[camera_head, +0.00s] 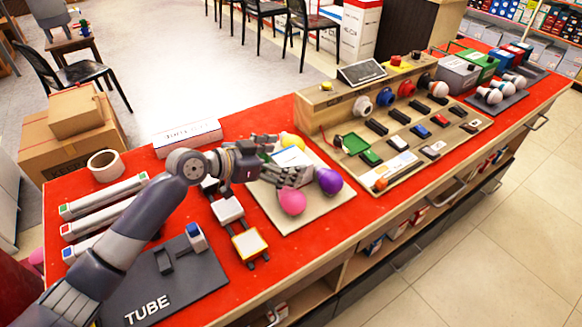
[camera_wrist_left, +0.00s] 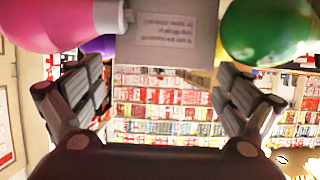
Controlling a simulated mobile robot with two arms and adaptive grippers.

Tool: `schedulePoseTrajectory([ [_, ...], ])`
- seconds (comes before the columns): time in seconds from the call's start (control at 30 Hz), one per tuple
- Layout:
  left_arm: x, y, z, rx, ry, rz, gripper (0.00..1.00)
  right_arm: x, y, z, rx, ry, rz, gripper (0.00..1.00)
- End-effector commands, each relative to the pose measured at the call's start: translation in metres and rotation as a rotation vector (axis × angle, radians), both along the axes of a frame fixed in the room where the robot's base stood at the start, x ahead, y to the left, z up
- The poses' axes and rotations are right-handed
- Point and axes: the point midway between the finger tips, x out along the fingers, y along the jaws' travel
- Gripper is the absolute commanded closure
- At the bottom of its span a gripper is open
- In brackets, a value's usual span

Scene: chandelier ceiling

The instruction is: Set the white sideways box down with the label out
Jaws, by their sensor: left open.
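A long white box (camera_head: 187,137) lies on its side at the back left edge of the red counter. Dark lettering shows on the face toward me; it is too small to read. My left gripper (camera_head: 291,156) is to the right of this box, open, above a pale board with bulbs. In the left wrist view, the fingers (camera_wrist_left: 160,98) are spread apart. A white panel with small print (camera_wrist_left: 165,35) shows ahead between them, and I cannot tell whether it touches anything. My right gripper is not in view.
Pink (camera_head: 292,201), purple (camera_head: 329,181) and yellow (camera_head: 292,140) bulbs are close around the gripper on the pale board (camera_head: 300,217). White tubes (camera_head: 103,196) and a tape roll (camera_head: 104,166) are at left. A dark TUBE mat (camera_head: 190,285) is in front. A wooden display (camera_head: 440,140) stands right.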

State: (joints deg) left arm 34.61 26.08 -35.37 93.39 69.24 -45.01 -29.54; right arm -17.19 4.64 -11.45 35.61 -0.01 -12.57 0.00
Motion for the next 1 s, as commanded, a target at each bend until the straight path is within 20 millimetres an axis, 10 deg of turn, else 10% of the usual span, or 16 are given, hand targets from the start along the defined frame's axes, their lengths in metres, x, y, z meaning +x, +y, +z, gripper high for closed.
schedulePoseTrajectory([
  [0.57, 0.020, -0.024, -0.014, -0.001, -0.001, 0.001, 0.06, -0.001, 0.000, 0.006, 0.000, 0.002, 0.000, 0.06],
  [0.8, 0.019, -0.024, -0.015, -0.001, -0.001, 0.000, 0.56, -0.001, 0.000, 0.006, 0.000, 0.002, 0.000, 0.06],
  [1.0, 0.020, -0.024, -0.014, -0.001, -0.001, 0.001, 0.60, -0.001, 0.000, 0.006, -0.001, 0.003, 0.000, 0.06],
])
